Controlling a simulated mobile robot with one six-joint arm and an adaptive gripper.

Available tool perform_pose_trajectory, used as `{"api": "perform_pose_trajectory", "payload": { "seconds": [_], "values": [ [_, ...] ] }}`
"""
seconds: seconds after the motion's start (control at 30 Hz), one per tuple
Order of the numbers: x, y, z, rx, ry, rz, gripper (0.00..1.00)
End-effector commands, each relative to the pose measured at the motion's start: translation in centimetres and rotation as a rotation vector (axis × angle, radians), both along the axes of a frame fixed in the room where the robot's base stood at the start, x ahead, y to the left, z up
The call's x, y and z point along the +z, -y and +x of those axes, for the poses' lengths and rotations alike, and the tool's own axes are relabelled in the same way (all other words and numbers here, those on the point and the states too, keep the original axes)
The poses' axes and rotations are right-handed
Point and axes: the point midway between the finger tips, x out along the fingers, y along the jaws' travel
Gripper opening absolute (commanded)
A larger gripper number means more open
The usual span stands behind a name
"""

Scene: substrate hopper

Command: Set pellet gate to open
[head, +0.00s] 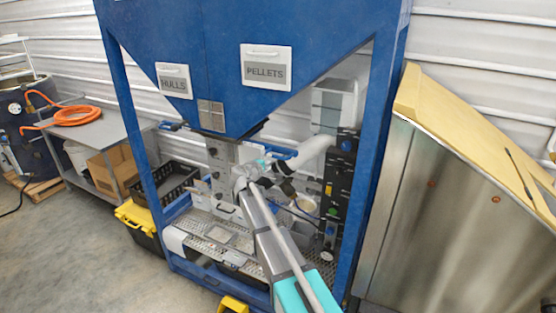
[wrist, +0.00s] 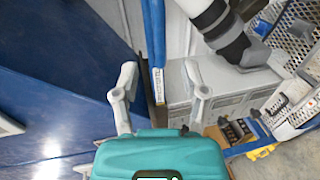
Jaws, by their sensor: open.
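The pellet gate's blue handle (head: 284,155) sticks out under the right side of the blue hopper (head: 230,60), below the PELLETS sign (head: 266,66). In the wrist view the blue handle (wrist: 153,35) runs down from the top edge, with a small label near its lower end. My gripper (wrist: 160,72) is open, its two grey fingers apart on either side of the handle in the picture. I cannot tell whether either finger touches it. In the head view my gripper (head: 262,166) is at the handle and partly hides the gate mechanism.
A second blue handle (head: 171,126) is at the left, under the HULLS sign (head: 173,82). A white pipe with a black end (wrist: 230,38) is close by. Blue frame posts (head: 372,170) flank the work space. A black control panel (head: 338,190) stands right of my arm.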

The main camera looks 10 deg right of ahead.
Motion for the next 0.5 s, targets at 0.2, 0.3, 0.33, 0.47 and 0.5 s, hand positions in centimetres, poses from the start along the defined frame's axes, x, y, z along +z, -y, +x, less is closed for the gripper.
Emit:
{"api": "perform_pose_trajectory", "payload": {
  "seconds": [0.2,0.3,0.33,0.47,0.5],
  "values": [
    [-0.9,2.0,3.0,-0.001,-0.001,-0.001,0.57],
    [-1.1,2.7,4.1,-0.001,-0.001,-0.001,0.57],
    [-1.2,3.0,4.4,0.0,-0.001,-0.001,0.57],
    [-1.4,3.8,5.4,0.0,0.0,0.0,0.57],
    [-1.5,3.9,5.6,0.0,0.0,0.0,0.57]
  ]
}}
